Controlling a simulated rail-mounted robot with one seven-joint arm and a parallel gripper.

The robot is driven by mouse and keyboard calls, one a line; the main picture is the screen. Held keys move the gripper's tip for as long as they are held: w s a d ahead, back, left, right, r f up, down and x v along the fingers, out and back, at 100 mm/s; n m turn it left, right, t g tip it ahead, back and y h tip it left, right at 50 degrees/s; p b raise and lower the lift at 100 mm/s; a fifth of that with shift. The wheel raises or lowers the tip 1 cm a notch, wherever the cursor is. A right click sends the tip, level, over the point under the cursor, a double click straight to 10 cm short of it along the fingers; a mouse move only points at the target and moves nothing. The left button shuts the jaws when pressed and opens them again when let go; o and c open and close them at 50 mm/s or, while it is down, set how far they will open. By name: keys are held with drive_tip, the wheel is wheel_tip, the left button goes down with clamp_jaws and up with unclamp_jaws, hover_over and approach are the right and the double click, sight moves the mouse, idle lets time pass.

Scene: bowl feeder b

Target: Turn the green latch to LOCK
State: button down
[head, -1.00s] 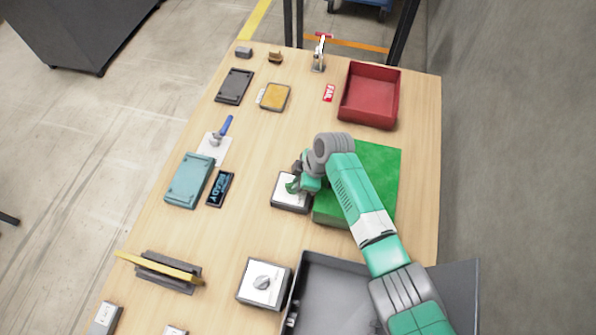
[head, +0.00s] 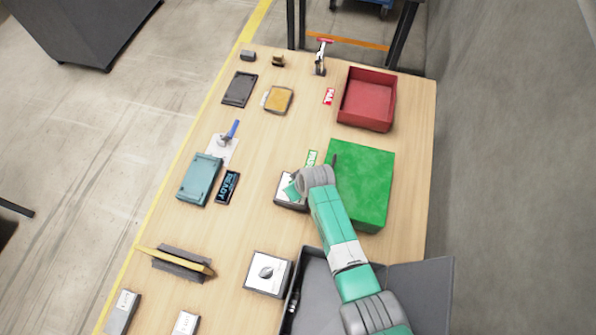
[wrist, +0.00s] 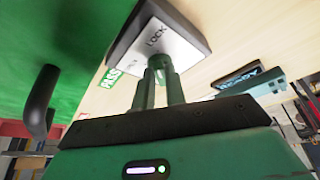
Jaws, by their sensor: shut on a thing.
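The latch unit is a dark box with a white top plate (head: 284,188). My wrist covers its right part in the head view. In the wrist view the plate (wrist: 172,42) carries the word LOCK near its upper edge. My gripper (wrist: 160,68) is over the plate, its two green fingers close together and shut on the small green latch at the plate. The fingers hide most of the latch, so I cannot tell which mark it points to. My gripper (head: 294,188) is mostly hidden by the wrist in the head view.
A green block (head: 362,190) with a dark handle (wrist: 40,100) stands close to the right of the latch unit. A READY display (head: 228,187) and teal box (head: 199,180) lie left. A grey knob box (head: 268,273) and an open grey bin (head: 318,290) are nearer.

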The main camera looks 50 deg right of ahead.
drive_tip(key=shift+a+m, duration=0.1)
drive_tip(key=shift+m, duration=0.4)
drive_tip(key=shift+m+h+p, duration=0.3)
drive_tip(key=c, duration=1.4)
unclamp_jaws()
drive_tip(key=shift+c, duration=0.2)
drive_tip(key=p+v, duration=0.3)
drive_tip(key=v, duration=0.4)
drive_tip(key=shift+r+p, duration=0.4)
